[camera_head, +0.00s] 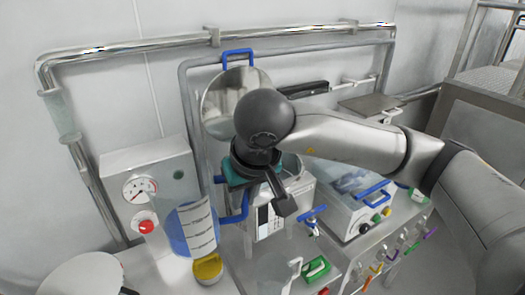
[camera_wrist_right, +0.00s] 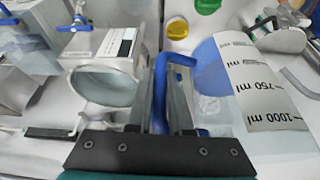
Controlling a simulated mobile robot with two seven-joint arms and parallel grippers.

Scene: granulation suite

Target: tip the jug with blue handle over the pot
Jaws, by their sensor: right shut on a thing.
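The jug with blue handle (camera_head: 204,232) is clear, with a white measuring scale, and is left of my right gripper in the head view. Its printed scale also shows in the wrist view (camera_wrist_right: 262,92). My right gripper (camera_head: 262,195) is shut on the jug's blue handle (camera_wrist_right: 161,75), which passes between its fingers. A round, open metal vessel (camera_wrist_right: 107,84), which seems to be the pot, lies left of the fingers in the wrist view. In the head view my gripper and wrist hide most of that area. My left gripper is not in view.
A panel with a gauge (camera_head: 140,188) and red knob stands left. A round steel lid (camera_head: 216,100) with a blue handle is behind my wrist. A yellow object (camera_head: 208,269) and a green one (camera_head: 316,268) are in front. A box with blue handles (camera_head: 350,205) stands right.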

